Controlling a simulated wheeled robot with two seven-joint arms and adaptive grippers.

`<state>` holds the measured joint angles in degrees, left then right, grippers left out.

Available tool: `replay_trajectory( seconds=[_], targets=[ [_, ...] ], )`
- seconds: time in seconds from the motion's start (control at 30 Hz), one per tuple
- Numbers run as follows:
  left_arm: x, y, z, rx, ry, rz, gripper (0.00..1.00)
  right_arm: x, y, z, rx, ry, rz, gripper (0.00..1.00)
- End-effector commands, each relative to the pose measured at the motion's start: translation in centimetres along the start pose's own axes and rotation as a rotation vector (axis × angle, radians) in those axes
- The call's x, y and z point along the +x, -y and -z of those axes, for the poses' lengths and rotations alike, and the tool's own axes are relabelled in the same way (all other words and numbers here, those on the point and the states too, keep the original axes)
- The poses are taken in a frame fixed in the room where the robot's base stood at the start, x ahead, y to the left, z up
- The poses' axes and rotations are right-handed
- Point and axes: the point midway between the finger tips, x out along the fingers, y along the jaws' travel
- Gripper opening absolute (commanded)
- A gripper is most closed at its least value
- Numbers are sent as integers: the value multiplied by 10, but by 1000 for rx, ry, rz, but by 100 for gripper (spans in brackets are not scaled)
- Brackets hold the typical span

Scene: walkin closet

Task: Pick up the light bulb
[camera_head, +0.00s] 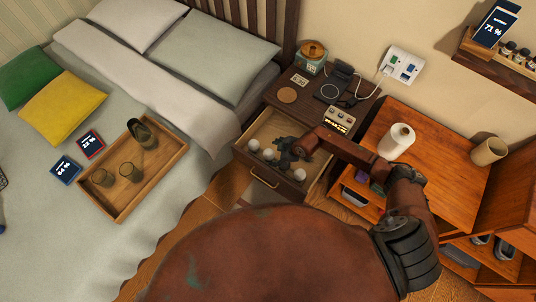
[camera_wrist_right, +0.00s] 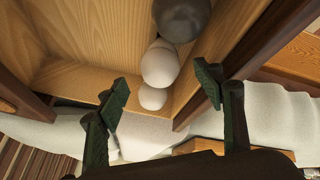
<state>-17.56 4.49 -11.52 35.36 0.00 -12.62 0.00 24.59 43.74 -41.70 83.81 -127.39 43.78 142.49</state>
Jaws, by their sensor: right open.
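Several white rounded objects lie in the open drawer (camera_head: 240,148) of the nightstand. In the head view, one white object (camera_head: 254,145) and another (camera_head: 268,154) lie near the left side, and a third (camera_head: 299,174) lies near the front right. Which is the light bulb is not clear. My right gripper (camera_head: 287,155) is over the drawer, among them. In the right wrist view my right gripper (camera_wrist_right: 162,90) is open and empty. A larger white rounded shape (camera_wrist_right: 160,65) and a smaller one (camera_wrist_right: 152,97) show between its fingers. My left gripper is not in view.
A dark ball (camera_wrist_right: 180,18) lies beside the white shapes in the drawer. The drawer walls stand close around my gripper. A bed with a wooden tray (camera_head: 112,208) is at left.

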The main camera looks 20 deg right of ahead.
Motion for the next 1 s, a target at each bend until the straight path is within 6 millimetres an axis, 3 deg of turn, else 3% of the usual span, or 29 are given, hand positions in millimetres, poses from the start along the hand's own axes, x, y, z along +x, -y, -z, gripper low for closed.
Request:
replay_trajectory(
  seconds=[0.1, 0.43, 0.73, 1.0],
  targets=[
    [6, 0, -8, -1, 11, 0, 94, 14, 0, 0, -1, -2, 0, 62],
    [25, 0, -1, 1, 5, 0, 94, 59, 1, 1, -3, -3, 2, 62],
    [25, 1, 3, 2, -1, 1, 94, 61, 0, 2, -2, -4, 0, 62],
    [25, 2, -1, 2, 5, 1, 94, 61, 0, 2, -2, -4, 0, 44]
  ],
)
